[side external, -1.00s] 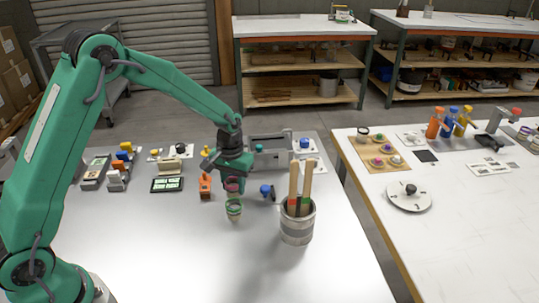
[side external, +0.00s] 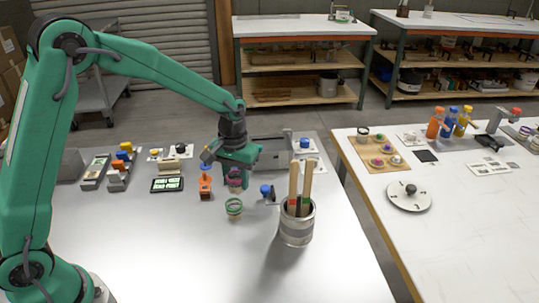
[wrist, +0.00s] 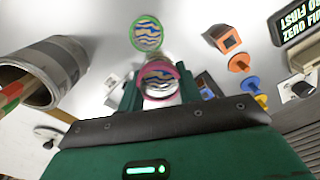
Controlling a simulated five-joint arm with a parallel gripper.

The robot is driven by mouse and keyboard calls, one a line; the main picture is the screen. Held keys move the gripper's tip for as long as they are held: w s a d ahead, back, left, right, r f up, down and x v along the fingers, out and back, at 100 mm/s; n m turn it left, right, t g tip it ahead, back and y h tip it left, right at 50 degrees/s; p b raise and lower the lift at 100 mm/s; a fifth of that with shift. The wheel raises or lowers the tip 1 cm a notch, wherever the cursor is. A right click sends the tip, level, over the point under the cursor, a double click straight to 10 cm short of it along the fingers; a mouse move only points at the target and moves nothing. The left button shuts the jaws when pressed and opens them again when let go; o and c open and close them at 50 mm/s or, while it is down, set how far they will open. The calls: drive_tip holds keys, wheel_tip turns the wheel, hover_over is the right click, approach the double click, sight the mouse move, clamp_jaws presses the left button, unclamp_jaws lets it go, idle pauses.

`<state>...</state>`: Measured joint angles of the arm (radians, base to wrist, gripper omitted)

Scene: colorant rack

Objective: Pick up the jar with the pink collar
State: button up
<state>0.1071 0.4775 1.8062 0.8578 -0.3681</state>
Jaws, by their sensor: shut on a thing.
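The jar with the pink collar (side external: 235,180) has a striped, wavy-patterned top and sits between the fingers of my gripper (side external: 238,172). In the wrist view the pink-collared jar (wrist: 159,78) shows between the green fingers of my gripper (wrist: 157,95), which is shut on it. Its lower part is partly hidden by the fingers. A similar jar with a green collar (side external: 234,207) stands just in front of it in the side view. The green-collared jar (wrist: 146,33) is at the top of the wrist view, apart from my gripper.
A metal can (side external: 297,228) with wooden sticks stands to the right. A blue-topped item (side external: 266,192) is close on the right, an orange item (side external: 205,187) on the left. A grey box (side external: 270,150) stands behind. The table's front is clear.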

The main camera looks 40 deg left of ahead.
drive_tip(key=s+d+r, duration=0.4)
drive_tip(key=d, duration=0.2)
drive_tip(key=shift+r, duration=0.2)
idle(0.4)
drive_tip(key=shift+d, duration=0.1)
idle(0.9)
